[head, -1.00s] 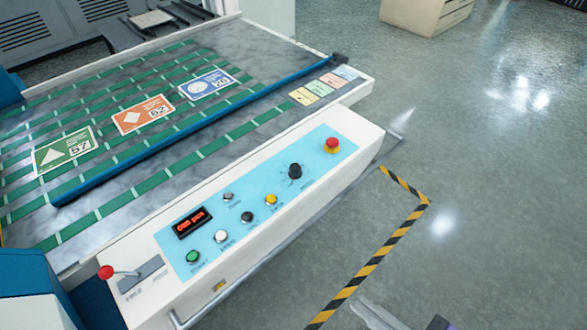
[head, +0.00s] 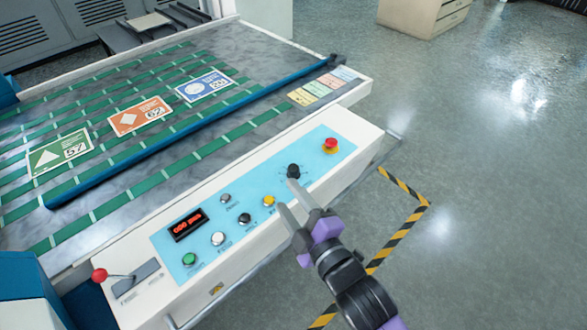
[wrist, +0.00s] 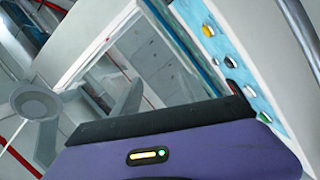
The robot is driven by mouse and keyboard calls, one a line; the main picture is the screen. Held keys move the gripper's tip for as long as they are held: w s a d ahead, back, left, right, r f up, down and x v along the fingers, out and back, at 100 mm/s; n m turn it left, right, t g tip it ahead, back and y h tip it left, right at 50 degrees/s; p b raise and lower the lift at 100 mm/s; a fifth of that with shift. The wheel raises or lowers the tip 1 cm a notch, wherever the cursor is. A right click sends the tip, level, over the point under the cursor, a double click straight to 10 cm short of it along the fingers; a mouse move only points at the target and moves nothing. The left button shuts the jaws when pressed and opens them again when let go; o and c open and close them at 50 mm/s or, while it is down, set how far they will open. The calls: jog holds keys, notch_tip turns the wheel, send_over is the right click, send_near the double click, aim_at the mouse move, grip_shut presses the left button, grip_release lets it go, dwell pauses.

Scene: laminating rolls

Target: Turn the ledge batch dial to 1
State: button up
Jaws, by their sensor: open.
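The black dial (head: 293,171) sits on the light blue control panel (head: 215,206) of the white machine ledge, between a yellow button and a red stop button. Faint marks ring it, but its setting is too small to read. My gripper (head: 288,195) is open and empty, with its two grey fingers pointing up toward the dial in the head view. One fingertip appears just below the dial; I cannot tell whether they touch. The wrist view shows part of the blue panel with a yellow button (wrist: 207,31); I cannot make out the dial there.
A red stop button (head: 331,144) is right of the dial and a yellow button (head: 268,201) left of it. A red digital display (head: 188,224), several other buttons and a red-knobbed lever (head: 99,275) lie farther left. The striped floor right of the ledge is open.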

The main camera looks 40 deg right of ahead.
aim_at(294, 169)
jog(key=w+d+f+n+g+h, duration=0.1)
jog(key=w+d+n, duration=0.1)
jog(key=n, duration=0.2)
jog(key=w+d+f+n+g, duration=0.1)
jog(key=w+d+n, duration=0.2)
jog(key=n, duration=0.2)
jog(key=w+d+f+n+g+h, duration=0.1)
jog(key=w+d+f+n, duration=0.1)
jog(key=n, duration=0.3)
jog(key=shift+w+d+g+h, duration=0.3)
jog(key=shift+w+d, duration=0.05)
jog(key=shift+w, duration=0.2)
jog(key=n, duration=0.1)
jog(key=f+n, duration=0.1)
jog(key=s+f+n+g, duration=0.1)
jog(key=shift+s+d+f+n+h, duration=0.1)
jog(key=shift+d+f+n+h, duration=0.2)
jog(key=shift+d, duration=0.1)
jog(key=shift+s+d+f+n+g, duration=0.2)
jog(key=shift+n+g, duration=0.1)
jog(key=shift+n, duration=0.5)
jog(key=shift+x, duration=3.85)
jog(key=shift+w+a, duration=0.1)
grip_shut()
